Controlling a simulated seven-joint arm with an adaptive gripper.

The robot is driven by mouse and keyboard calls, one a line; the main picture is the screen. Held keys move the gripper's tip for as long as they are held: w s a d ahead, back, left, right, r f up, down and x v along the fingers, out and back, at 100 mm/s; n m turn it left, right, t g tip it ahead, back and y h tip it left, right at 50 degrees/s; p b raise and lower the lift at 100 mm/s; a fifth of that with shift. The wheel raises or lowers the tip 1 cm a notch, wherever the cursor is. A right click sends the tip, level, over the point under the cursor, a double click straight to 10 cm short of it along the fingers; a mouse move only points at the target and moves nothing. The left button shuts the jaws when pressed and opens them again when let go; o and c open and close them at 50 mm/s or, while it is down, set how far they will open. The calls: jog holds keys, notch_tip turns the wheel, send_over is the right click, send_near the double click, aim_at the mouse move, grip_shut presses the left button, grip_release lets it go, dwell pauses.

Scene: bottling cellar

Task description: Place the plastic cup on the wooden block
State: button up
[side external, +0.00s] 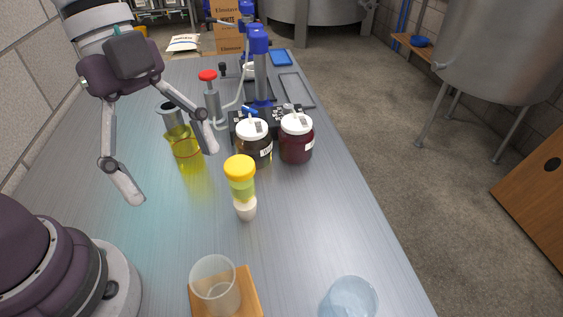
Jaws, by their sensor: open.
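A clear, colourless cup (214,287) stands upright at the bottom of the view, on or just in front of a flat wooden block (250,295); its base is too low in the picture to be sure. A second translucent cup, pale blue (350,299), sits to the right, near the table's right edge, cut off by the frame. I cannot tell which of the two is the plastic one. My gripper (175,177) is open and empty at the upper left, its fingers spread wide above the table, well apart from both cups and the block.
A yellow-capped bottle (241,186) stands mid-table. The metal table (310,225) is clear between the bottle and the blue cup.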

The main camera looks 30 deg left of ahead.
jog(key=w+a+n+t+y, duration=0.1)
jog(key=a+n+t+y, duration=0.3)
jog(key=a+n, duration=0.8)
jog(key=n+t, duration=0.2)
jog(key=n, duration=0.5)
jog(key=shift+w+a, duration=0.15)
jog(key=shift+w, duration=0.05)
